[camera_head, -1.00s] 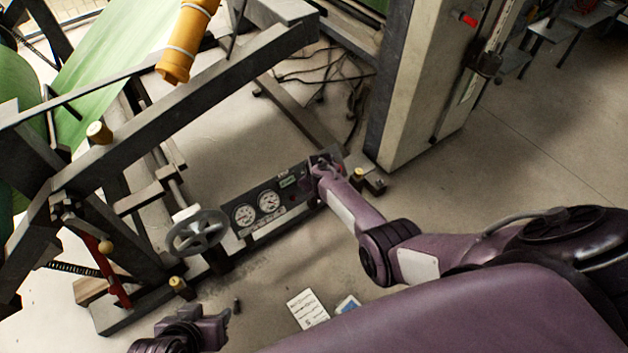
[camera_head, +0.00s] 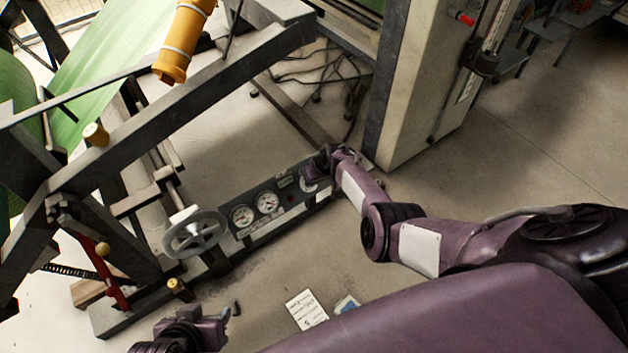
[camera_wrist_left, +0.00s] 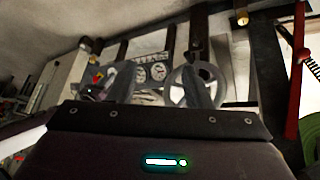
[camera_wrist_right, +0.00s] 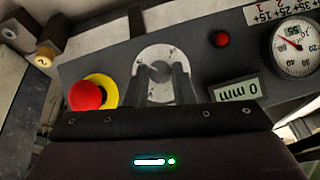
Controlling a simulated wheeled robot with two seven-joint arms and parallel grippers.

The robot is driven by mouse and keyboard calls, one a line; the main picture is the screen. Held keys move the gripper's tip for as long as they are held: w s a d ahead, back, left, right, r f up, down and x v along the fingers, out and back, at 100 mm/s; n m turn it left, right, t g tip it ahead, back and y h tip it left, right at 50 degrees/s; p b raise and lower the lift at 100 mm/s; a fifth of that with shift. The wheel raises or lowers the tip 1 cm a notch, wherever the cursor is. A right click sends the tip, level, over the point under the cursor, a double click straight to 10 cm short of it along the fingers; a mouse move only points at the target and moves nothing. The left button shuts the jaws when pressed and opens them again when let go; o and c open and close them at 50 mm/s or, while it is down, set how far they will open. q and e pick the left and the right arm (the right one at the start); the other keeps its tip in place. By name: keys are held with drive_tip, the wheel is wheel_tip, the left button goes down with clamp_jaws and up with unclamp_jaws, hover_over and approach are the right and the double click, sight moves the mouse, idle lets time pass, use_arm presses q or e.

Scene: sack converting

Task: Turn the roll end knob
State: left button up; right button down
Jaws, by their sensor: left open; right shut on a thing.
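The control panel (camera_head: 250,228) stands low on the machine frame. In the right wrist view, a round silver plate (camera_wrist_right: 152,56) with a dark knob (camera_wrist_right: 160,71) at its centre is on the panel (camera_wrist_right: 120,60). My right gripper (camera_wrist_right: 161,80) is at this plate, its fingers closed on the knob, which they partly hide. In the head view, my right gripper (camera_head: 318,170) is at the panel's right end. My left gripper (camera_head: 229,314) is open and empty, low in front of the machine; its spread fingers show in the left wrist view (camera_wrist_left: 161,88).
A red mushroom button (camera_wrist_right: 85,95) on a yellow ring and a small display (camera_wrist_right: 235,90) flank the plate. A handwheel (camera_head: 195,233) stands left of the panel gauges. A grey cabinet (camera_head: 412,85) rises behind my right arm. Cards (camera_head: 306,309) lie on the floor.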

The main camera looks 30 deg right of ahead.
use_arm(q)
drive_tip(key=shift+s, duration=0.1)
use_arm(e)
drive_tip(key=shift+s+f, duration=0.1)
drive_tip(key=c, duration=1.2)
unclamp_jaws()
drive_tip(key=shift+c, duration=0.2)
use_arm(q)
drive_tip(key=shift+f, duration=0.1)
use_arm(e)
drive_tip(key=shift+r+p, duration=0.5)
use_arm(q)
drive_tip(key=s+a+r+n+g+y+p, duration=0.1)
drive_tip(key=s+a+g+y+p, duration=0.1)
drive_tip(key=a+p, duration=0.3)
drive_tip(key=shift+s+a+r+g+y, duration=0.25)
drive_tip(key=shift+a+r+g+y, duration=0.05)
drive_tip(key=shift+a+g, duration=0.6)
use_arm(e)
drive_tip(key=v, duration=0.7)
drive_tip(key=shift+f, duration=0.1)
